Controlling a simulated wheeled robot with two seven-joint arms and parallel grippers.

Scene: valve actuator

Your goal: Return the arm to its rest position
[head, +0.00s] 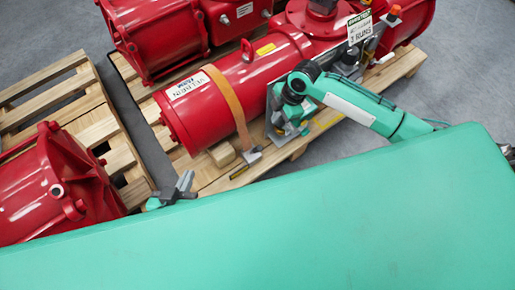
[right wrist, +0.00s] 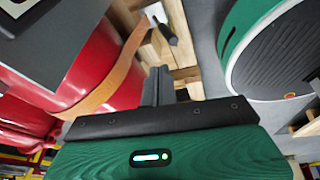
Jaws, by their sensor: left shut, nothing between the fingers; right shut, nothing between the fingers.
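My right arm (head: 350,100) is green and dark. In the head view it reaches in from the right, bent, with its wrist low beside the large red cylinder (head: 240,85). My right gripper (right wrist: 160,86) is shut and empty in the right wrist view, its grey fingertips over the wooden pallet. In the head view its fingertips are hard to make out. My left gripper (head: 182,188) is shut and empty, its grey fingers showing above the edge of my green body. The rest of my left arm is hidden.
An orange strap (head: 229,102) runs over the cylinder to a fitting (head: 250,156) on the pallet (head: 218,182). More red valve parts (head: 50,190) stand on another pallet (head: 95,125) at left. A sign (head: 361,27) stands at top right. Grey floor (head: 460,75) is clear at right.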

